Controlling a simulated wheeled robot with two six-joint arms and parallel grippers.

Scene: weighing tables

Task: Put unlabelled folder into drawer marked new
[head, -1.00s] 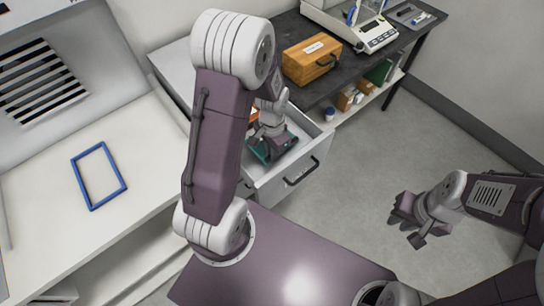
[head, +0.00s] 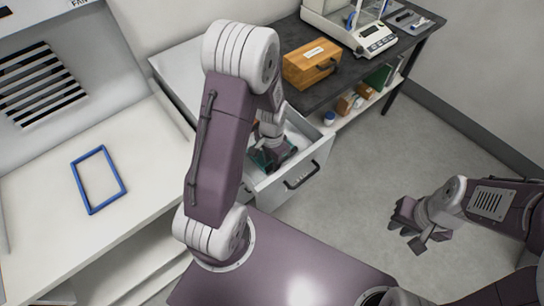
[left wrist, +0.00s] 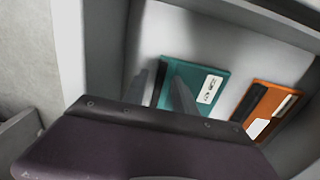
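An open white drawer (head: 318,166) holds a teal folder (left wrist: 205,78) with a white label whose print I cannot read. An orange folder (left wrist: 277,92) with a white patch and a dark strip lies beside it in the left wrist view. My left gripper (head: 273,157) is down inside the drawer. Its fingers (left wrist: 160,76) are apart over the dark-edged end of the teal folder, and teal shows between them. My left arm hides part of the drawer in the head view. My right gripper (head: 412,226) is open and empty above the floor. No drawer marking is readable.
A wooden box (head: 311,63) and a balance (head: 350,22) stand on the dark table. A shelf below holds small boxes (head: 346,104). A blue frame (head: 98,180) lies on the white bench at left. The floor at right is free.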

